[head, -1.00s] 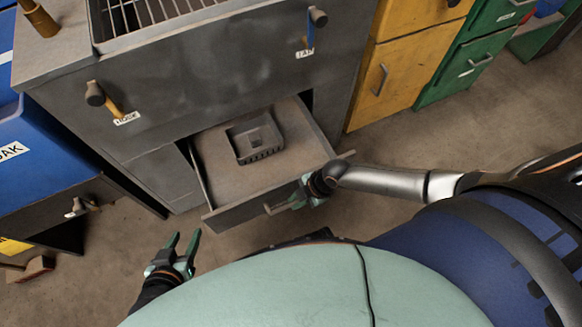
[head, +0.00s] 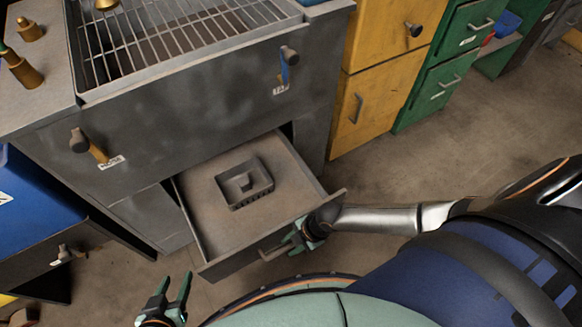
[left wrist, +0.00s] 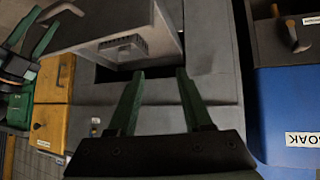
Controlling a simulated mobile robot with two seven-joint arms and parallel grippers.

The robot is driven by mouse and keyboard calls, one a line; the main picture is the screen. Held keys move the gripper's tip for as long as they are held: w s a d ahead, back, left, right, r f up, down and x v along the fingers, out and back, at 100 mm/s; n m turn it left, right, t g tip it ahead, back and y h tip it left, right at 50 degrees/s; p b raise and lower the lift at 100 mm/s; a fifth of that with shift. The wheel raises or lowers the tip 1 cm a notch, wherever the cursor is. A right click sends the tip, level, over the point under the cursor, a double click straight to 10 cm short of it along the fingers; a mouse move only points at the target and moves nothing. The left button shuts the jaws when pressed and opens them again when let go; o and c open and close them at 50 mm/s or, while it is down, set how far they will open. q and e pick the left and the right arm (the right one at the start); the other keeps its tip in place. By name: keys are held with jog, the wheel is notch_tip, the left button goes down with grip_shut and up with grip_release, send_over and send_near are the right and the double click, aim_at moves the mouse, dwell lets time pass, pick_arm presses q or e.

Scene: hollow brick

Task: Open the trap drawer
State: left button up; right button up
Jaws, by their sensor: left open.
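A grey drawer (head: 215,232) stands pulled out from the lower part of a grey sink cabinet (head: 190,100). A grey square block with a recess (head: 244,184) lies inside it. The drawer has a bar handle (head: 268,255) on its front. My right gripper (head: 291,240) is at the right end of this handle. In the left wrist view its two fingers (left wrist: 27,45) stand apart, beside the handle (left wrist: 64,10) and not closed on it. My left gripper (head: 174,280) is open and empty, low in front of the cabinet, left of the drawer. Its open fingers also show in the left wrist view (left wrist: 160,74).
A yellow cabinet (head: 375,70) and a green cabinet (head: 445,80) stand to the right. A blue bin (head: 40,215) stands at the left. Two dark knobs with labels stick out of the sink cabinet's front. The floor (head: 400,165) right of the drawer is clear.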

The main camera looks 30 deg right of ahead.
jog(key=shift+o, duration=0.6)
jog(key=shift+d+r, duration=0.1)
jog(key=shift+r, duration=0.25)
jog(key=p+v, duration=0.4)
jog(key=v, duration=0.7)
jog(key=shift+d+r, duration=0.2)
jog(key=shift+r, duration=0.1)
jog(key=shift+s+a, duration=0.1)
jog(key=shift+a, duration=0.05)
